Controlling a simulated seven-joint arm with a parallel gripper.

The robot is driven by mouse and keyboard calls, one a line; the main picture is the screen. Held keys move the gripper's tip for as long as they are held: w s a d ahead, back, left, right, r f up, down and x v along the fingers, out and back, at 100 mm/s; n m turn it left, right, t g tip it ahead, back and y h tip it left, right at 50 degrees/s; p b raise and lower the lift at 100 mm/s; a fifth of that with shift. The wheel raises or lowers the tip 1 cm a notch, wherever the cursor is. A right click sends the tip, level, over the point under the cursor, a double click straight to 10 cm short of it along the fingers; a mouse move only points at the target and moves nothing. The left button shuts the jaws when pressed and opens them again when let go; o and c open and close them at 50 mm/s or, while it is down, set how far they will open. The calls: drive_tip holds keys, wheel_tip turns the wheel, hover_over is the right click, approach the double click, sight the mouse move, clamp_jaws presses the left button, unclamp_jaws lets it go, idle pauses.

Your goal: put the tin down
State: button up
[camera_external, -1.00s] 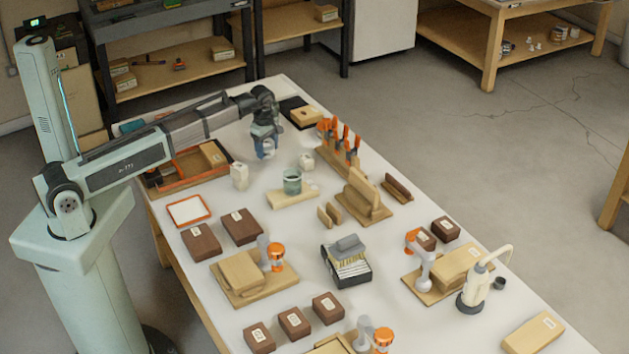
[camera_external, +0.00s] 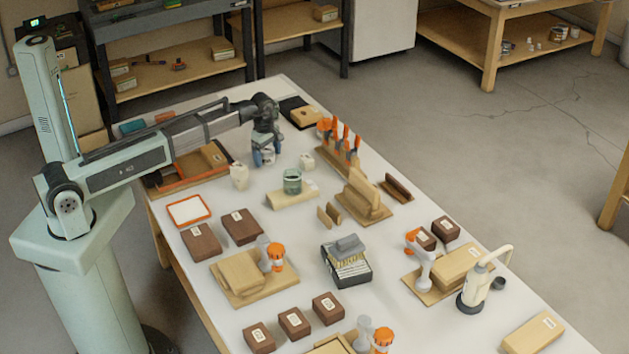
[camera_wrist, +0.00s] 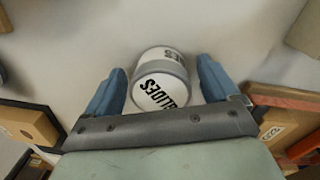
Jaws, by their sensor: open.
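The tin (camera_wrist: 160,85) is a white and grey cylinder with black "SLIDES" lettering, seen in the wrist view between the two blue fingers of my gripper (camera_wrist: 160,92). A gap shows between the tin and each finger, clearest on the right. In the external view my gripper (camera_external: 264,159) is low over the far part of the white bench.
A green glass jar (camera_external: 292,182) sits on a wooden board in front. An orange-edged tray (camera_external: 190,168) lies at left, and a tool rack (camera_external: 340,146) at right.

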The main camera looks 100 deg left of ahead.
sight(266, 150)
wheel_tip(266, 150, up, 12)
drive_tip(key=shift+s+d+r, duration=0.15)
drive_tip(key=shift+d, duration=0.1)
idle(0.6)
idle(0.5)
